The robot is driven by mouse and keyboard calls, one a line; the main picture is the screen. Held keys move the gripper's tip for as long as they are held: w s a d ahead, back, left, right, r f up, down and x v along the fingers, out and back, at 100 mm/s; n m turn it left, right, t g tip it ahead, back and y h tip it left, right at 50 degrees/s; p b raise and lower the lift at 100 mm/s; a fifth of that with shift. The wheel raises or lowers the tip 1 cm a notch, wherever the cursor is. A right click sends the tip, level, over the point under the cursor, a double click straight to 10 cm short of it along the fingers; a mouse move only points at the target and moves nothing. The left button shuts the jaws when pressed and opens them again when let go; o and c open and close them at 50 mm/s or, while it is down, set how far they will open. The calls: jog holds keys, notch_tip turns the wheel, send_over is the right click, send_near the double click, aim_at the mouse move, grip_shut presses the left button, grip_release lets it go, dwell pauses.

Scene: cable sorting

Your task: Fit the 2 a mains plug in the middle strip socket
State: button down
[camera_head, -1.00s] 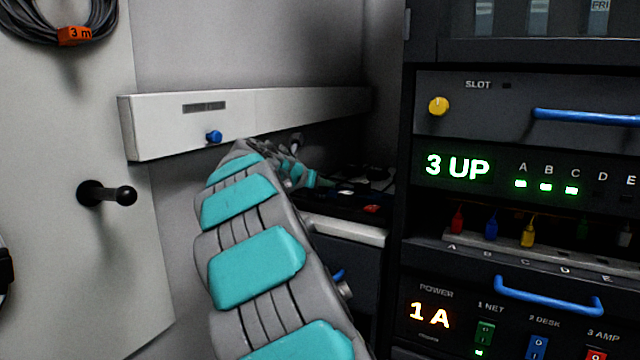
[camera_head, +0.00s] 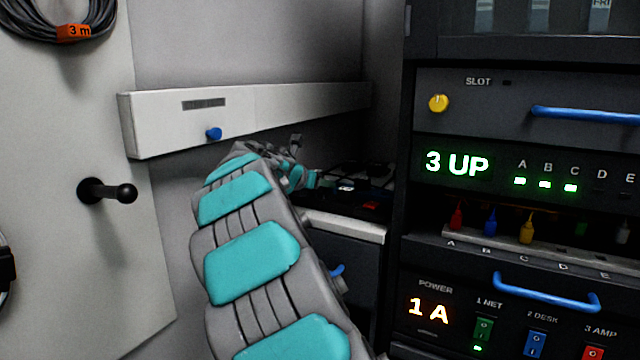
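My arm reaches away from me, and my gripper (camera_head: 296,145) is small and dark at its far end, partly hidden by my own wrist. I cannot tell whether its fingers are open or shut or whether they hold anything. It is near the left side of a dark tray or drawer (camera_head: 325,202) in the back corner. Small dark items lie there, with a reddish spot (camera_head: 371,205) among them. I cannot make out the 2 A mains plug or the strip's middle socket; my arm and the shadow hide much of that area.
A white wall trunking (camera_head: 310,100) with a blue knob (camera_head: 214,133) runs behind my arm. A black handle (camera_head: 108,192) juts from the left panel, below a coiled cable (camera_head: 60,12). A dark equipment rack (camera_head: 480,90) with blue handles stands close on the right.

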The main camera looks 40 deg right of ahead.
jog(key=shift+f+p, duration=0.35)
dwell(0.7)
grip_release()
dwell(0.4)
jog(key=shift+r, duration=0.1)
jog(key=shift+r+p, duration=1)
jog(key=shift+r, duration=2.4)
